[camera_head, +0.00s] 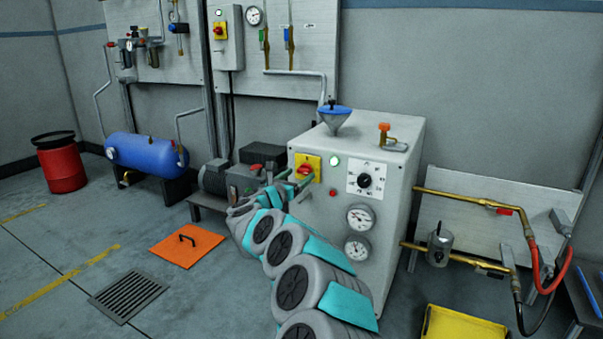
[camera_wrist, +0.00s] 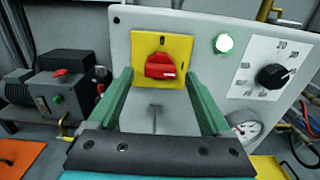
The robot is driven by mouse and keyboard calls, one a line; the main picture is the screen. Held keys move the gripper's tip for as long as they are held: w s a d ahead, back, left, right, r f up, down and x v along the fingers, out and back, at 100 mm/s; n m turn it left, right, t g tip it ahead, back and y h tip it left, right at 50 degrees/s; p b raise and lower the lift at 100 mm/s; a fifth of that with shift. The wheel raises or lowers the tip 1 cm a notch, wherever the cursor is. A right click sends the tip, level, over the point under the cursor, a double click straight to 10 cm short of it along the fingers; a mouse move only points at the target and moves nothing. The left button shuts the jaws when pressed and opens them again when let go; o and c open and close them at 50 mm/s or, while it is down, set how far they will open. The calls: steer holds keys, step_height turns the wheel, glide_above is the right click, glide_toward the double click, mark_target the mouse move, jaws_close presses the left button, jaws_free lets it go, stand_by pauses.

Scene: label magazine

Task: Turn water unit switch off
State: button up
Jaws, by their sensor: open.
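The water unit (camera_head: 385,185) is a pale grey box in the middle of the head view. Its switch is a red rotary knob (camera_head: 305,170) on a yellow plate (camera_head: 313,162) at the upper left of the front face. In the wrist view the red knob (camera_wrist: 160,66) sits on the yellow plate (camera_wrist: 176,45), its grip lying roughly level. A lamp (camera_wrist: 223,43) to its right glows pale green-white. My gripper (camera_wrist: 160,85) is open, its two green fingers on either side below the knob. They appear apart from it; contact cannot be told. In the head view my arm partly hides the unit's left side.
A black dial (camera_head: 365,181) and two gauges (camera_head: 360,218) are on the same face. A blue funnel (camera_head: 335,115) stands on top. A motor unit (camera_head: 222,178) is close on the left. An orange floor plate (camera_head: 187,245) and yellow tray (camera_head: 462,327) lie nearby.

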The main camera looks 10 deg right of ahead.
mark_target(304, 171)
steer(key=shift+x, duration=1.45)
steer(key=shift+c, duration=0.4)
jaws_close()
